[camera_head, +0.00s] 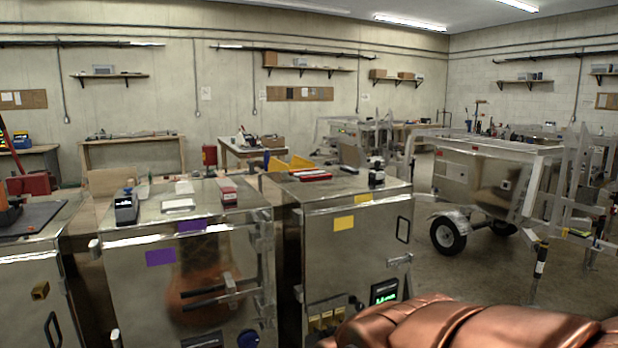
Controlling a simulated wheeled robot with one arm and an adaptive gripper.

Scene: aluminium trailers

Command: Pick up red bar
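A low, flat red bar-like object (315,176) lies on top of the metal cabinet with yellow labels (330,262), near its back left. I cannot tell for sure which of these is the red bar. A copper-coloured part of my arm fills the bottom right corner. My gripper is not in view, and nothing shows in it.
A black device (126,207) and a pale block (179,205) stand on the purple-labelled cabinet. A dark upright item (376,172) stands at the right of the yellow-labelled one. A narrow gap separates the cabinets. A wheeled aluminium trailer (470,185) stands at right, with open floor before it.

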